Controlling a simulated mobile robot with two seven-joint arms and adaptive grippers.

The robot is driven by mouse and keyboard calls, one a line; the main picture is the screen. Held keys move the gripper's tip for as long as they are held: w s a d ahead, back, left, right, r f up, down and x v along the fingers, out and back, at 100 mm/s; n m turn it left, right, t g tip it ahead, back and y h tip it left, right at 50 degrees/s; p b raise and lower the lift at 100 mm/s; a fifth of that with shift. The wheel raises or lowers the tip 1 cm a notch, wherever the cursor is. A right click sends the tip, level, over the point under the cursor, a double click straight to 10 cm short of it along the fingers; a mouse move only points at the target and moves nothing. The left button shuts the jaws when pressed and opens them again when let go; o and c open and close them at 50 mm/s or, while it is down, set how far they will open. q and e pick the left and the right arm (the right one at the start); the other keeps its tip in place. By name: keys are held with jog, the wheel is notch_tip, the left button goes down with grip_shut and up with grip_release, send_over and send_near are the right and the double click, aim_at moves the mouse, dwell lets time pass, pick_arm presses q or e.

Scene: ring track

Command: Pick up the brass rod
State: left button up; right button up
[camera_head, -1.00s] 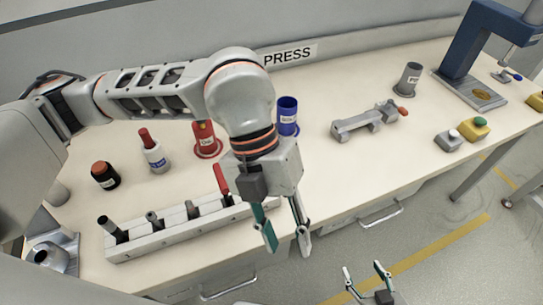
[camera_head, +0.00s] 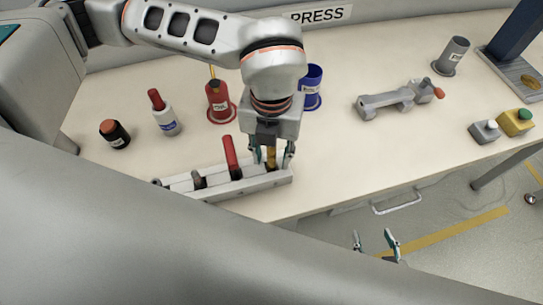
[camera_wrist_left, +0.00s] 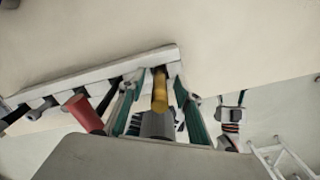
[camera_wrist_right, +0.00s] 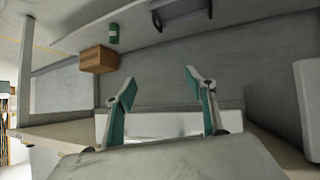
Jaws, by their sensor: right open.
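The brass rod (camera_head: 271,158) stands in the right end of the light grey rack (camera_head: 236,190). It also shows in the left wrist view (camera_wrist_left: 160,92), between my left gripper's fingers. My left gripper (camera_head: 272,155) is over that end of the rack, with one finger on each side of the rod. The fingers look spread, with gaps between them and the rod. My right gripper (camera_head: 375,240) is low, beyond the table's front edge. In the right wrist view (camera_wrist_right: 162,84) its fingers are apart with nothing between them.
A red rod (camera_head: 231,157) stands beside the brass rod in the rack. A red can (camera_head: 218,102), a blue cup (camera_head: 312,88), a white bottle (camera_head: 164,118) and a black jar (camera_head: 115,134) stand behind. A grey fixture (camera_head: 395,101) lies right. Table between is clear.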

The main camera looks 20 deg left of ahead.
pick_arm(q)
jog(key=shift+f, duration=0.65)
grip_shut()
jog(key=shift+r, duration=0.15)
